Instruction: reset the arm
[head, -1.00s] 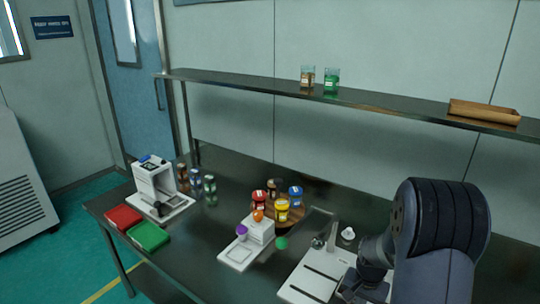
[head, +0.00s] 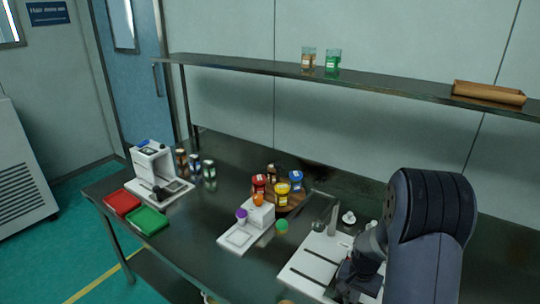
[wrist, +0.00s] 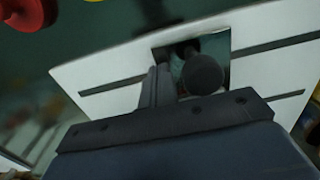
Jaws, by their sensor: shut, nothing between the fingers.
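My arm rises at the right of the head view, with its dark, rounded link in front of the table. My gripper (head: 347,282) is low beside it, over the white slotted plate (head: 303,262), and is partly hidden by the arm. In the wrist view my gripper (wrist: 160,86) is shut and empty, its fingers together over the white plate (wrist: 100,70). A dark round knob (wrist: 203,74) shows just right of the fingers, by a square opening in the plate. I cannot tell whether the fingers touch anything.
A white device with an orange and a purple piece (head: 260,213) and a round wooden holder of coloured jars (head: 282,190) stand left of the plate. A white machine (head: 152,165), red tray (head: 122,203) and green tray (head: 147,221) are farther left. A shelf (head: 400,87) spans the back.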

